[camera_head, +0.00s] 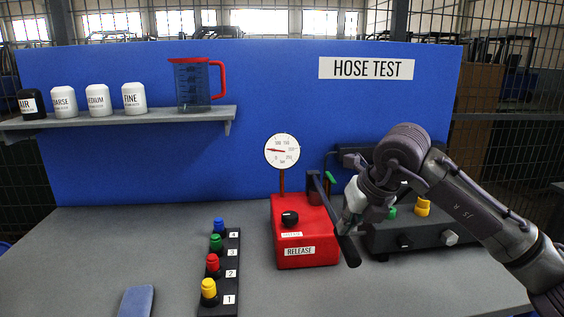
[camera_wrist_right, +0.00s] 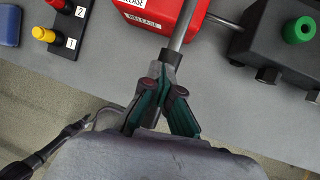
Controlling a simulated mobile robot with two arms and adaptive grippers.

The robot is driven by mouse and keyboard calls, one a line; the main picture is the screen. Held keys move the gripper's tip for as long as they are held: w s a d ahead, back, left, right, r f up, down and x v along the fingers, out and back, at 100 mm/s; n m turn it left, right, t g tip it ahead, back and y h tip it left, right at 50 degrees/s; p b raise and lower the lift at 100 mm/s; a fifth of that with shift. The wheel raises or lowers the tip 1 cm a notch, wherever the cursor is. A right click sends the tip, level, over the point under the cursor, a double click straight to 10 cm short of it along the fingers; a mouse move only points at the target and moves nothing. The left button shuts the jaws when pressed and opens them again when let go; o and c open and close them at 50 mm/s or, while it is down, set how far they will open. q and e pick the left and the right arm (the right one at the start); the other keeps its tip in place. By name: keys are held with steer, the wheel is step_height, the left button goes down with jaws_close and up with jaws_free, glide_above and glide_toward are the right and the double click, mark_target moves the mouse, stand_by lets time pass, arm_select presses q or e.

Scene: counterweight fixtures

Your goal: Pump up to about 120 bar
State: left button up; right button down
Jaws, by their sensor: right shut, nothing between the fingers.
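A red hand pump (camera_head: 305,225) with a RELEASE label and a black knob stands on the bench. A round white gauge (camera_head: 282,151) rises behind it; its red needle points left, and the reading is too small to tell. The pump's lever (camera_head: 347,250) leans at its right side, with a dark grip at the end. My right gripper (camera_head: 346,222) is shut beside the lever. In the right wrist view its fingertips (camera_wrist_right: 165,74) meet right at the lever's rod (camera_wrist_right: 182,32), with nothing between them; whether they touch it I cannot tell. My left gripper is not in view.
A dark box (camera_head: 415,237) with green and yellow fittings stands right of the pump, behind my right arm. A strip of numbered coloured knobs (camera_head: 232,262) lies left. A blue block (camera_head: 136,301) is at the front. A shelf (camera_head: 180,115) holds jars and a jug.

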step_height(320, 180, down, 2)
steer(key=shift+f+b, duration=0.15)
steer(key=shift+b, duration=0.25)
steer(key=shift+w+d+r+p, duration=0.1)
steer(key=shift+r+p, duration=0.4)
steer(key=shift+r, duration=0.05)
arm_select(q)
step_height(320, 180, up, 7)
steer(key=p, duration=0.7)
steer(key=shift+p, duration=0.35)
arm_select(e)
step_height(320, 180, up, 12)
steer(key=shift+f, duration=0.15)
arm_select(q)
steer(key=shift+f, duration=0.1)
arm_select(e)
steer(key=shift+f, duration=0.1)
